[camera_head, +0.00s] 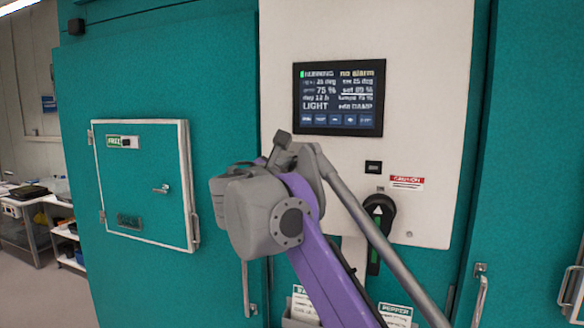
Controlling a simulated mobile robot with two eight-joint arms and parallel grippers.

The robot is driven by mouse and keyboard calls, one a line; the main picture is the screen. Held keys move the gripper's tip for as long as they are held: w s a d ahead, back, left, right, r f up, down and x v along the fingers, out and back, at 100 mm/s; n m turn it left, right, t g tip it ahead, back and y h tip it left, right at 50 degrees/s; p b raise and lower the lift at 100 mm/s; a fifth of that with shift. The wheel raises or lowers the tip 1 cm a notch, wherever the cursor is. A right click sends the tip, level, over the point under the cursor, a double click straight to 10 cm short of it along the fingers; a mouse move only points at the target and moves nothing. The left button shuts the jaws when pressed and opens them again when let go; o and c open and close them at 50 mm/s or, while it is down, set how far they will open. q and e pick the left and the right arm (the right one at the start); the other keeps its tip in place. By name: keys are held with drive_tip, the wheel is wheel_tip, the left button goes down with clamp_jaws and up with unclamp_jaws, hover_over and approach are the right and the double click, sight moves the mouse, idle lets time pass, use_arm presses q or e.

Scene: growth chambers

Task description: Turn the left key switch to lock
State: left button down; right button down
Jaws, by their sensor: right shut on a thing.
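My right gripper (281,146) is at the left part of the white control panel (430,60), just below and left of the display. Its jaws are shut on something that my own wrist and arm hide. From its place on the panel, this appears to be the left key switch, but neither the key nor its position marks show. The display (338,97) is lit and reads "RUNNING" and "no alarm". My left gripper is out of view.
Right of my arm, a black rotary handle with a white arrow (379,212) stands below a red-and-white label (406,182). A small framed door (150,208) is on the teal wall at left. Metal door handles (480,300) stick out at lower right. Floor shows at lower left.

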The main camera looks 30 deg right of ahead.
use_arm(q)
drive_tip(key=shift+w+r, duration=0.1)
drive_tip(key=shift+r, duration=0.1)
use_arm(e)
drive_tip(key=shift+n, duration=0.4)
drive_tip(key=shift+n+p, duration=0.4)
drive_tip(key=shift+n, duration=0.6)
drive_tip(key=n, duration=0.2)
drive_tip(key=shift+n, duration=0.4)
drive_tip(key=n, duration=0.2)
drive_tip(key=shift+n+p, duration=0.3)
drive_tip(key=shift+p, duration=0.05)
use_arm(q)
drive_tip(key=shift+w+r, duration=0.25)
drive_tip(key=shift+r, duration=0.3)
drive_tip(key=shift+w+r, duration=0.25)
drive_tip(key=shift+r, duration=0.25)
use_arm(e)
drive_tip(key=shift+n, duration=2)
drive_tip(key=c, duration=1)
unclamp_jaws()
